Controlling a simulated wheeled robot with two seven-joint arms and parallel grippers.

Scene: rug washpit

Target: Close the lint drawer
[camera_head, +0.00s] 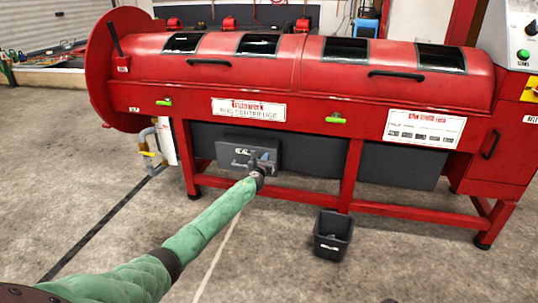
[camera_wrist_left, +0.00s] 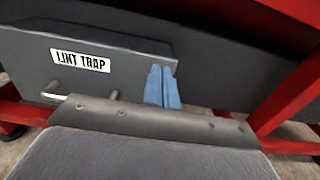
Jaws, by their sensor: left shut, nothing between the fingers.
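The lint drawer (camera_head: 231,156) is a grey box front low on the dark tank under the red machine. It stands out from the tank face; I cannot tell exactly how far. In the left wrist view the drawer (camera_wrist_left: 125,62) carries a white "LINT TRAP" label (camera_wrist_left: 80,60), with a metal handle (camera_wrist_left: 56,97) below, partly hidden by my gripper body. My left gripper (camera_head: 264,158) is at the right part of the drawer front. Its blue fingers (camera_wrist_left: 162,87) are together and empty, right of the label; contact is unclear. My right gripper is not in view.
The red rug centrifuge (camera_head: 300,115) stands on red legs, one leg (camera_head: 351,175) right of the drawer. A small black bin (camera_head: 332,236) stands on the floor in front. A pipe with a yellow valve (camera_head: 150,154) is at left. The concrete floor before the drawer is otherwise clear.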

